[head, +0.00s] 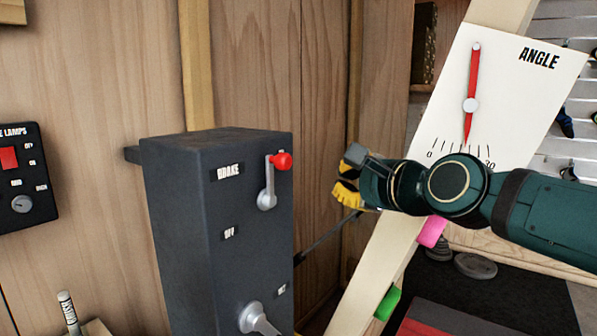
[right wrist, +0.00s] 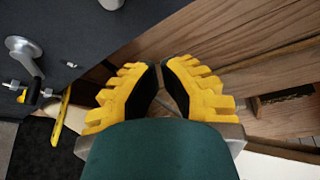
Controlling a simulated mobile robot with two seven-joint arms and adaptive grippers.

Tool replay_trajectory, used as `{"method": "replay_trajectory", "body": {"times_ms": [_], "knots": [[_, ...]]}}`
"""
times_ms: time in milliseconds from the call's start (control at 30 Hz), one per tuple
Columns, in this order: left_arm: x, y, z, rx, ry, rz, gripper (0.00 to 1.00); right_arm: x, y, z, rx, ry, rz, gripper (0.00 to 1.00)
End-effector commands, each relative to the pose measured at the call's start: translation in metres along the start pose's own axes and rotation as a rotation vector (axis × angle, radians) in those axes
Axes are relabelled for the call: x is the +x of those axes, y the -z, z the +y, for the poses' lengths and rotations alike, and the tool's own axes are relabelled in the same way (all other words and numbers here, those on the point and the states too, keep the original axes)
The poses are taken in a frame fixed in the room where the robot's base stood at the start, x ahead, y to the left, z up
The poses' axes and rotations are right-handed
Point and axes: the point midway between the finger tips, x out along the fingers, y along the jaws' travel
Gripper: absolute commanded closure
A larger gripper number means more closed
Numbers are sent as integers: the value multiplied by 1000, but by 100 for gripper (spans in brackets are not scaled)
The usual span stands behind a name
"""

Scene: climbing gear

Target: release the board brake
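The brake box (head: 217,285) is a dark grey cabinet at the centre-left of the head view. Its silver brake lever (head: 267,189) points up, with a red knob (head: 281,161) on top, beside the BRAKE label (head: 228,171). An OFF label (head: 229,233) sits lower on the face. My right gripper (head: 341,190) is to the right of the box, apart from the lever. In the right wrist view its yellow fingers (right wrist: 160,70) are drawn close together with nothing between them. The red knob is out of that view. My left gripper is not in view.
A second silver lever (head: 258,318) is low on the box and shows in the wrist view (right wrist: 24,52). The tilted board with the ANGLE dial (head: 500,95) is behind my right arm. A lamp switch panel (head: 18,180) is on the left wall. Wood panelling stands behind.

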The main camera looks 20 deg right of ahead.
Motion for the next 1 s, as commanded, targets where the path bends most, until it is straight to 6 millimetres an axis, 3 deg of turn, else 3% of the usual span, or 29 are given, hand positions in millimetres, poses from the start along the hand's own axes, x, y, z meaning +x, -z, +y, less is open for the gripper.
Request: {"method": "replay_trajectory", "body": {"times_ms": [367,867,1000], "knots": [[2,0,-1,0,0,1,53,13,1,2,-4,-4,1,100],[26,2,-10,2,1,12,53,104,1,5,-5,-4,1,100],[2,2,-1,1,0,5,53,98,-9,-3,-3,-3,5,100]]}}
